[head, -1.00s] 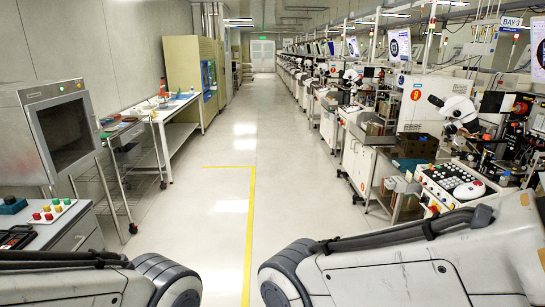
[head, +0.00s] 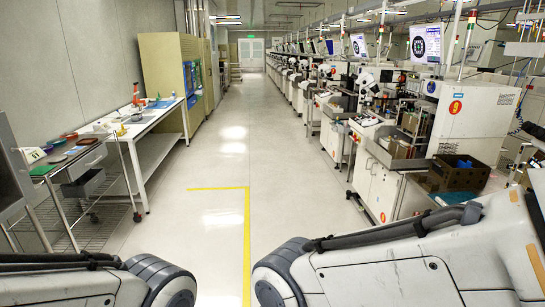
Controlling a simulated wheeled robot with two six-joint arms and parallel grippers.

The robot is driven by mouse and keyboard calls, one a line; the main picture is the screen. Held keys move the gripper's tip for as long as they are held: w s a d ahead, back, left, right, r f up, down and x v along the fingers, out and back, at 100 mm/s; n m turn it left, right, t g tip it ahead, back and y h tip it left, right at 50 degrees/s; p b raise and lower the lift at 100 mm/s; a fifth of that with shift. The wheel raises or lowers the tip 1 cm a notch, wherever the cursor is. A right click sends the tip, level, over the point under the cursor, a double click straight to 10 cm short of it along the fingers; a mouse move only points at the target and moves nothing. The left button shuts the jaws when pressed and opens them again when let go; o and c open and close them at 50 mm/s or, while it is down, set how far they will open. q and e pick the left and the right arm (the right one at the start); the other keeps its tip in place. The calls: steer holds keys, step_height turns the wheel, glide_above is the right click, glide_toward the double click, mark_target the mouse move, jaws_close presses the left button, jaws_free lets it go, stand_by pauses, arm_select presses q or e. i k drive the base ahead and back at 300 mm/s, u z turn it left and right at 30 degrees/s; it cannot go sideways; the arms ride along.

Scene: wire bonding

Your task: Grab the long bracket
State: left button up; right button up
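No long bracket can be made out in the head view; things on the far benches are too small to tell. Both my arms show in the lower corners of the head view, the left one at the bottom left and the right one at the bottom right. Their grippers are outside the picture.
A clear aisle floor (head: 226,165) runs ahead, with a yellow line (head: 247,232) on it. At left stand a wire cart (head: 80,178) and a white bench (head: 142,130) with small items. At right are a brown box (head: 458,174) and a white machine numbered 9 (head: 475,125).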

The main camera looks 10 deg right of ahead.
mark_target(417, 176)
steer(key=z, duration=0.15)
steer(key=i, duration=1.95)
steer(key=z, duration=0.8)
steer(key=i, duration=2.05)
steer(key=z, duration=0.85)
steer(key=i, duration=1.1)
steer(key=z, duration=0.25)
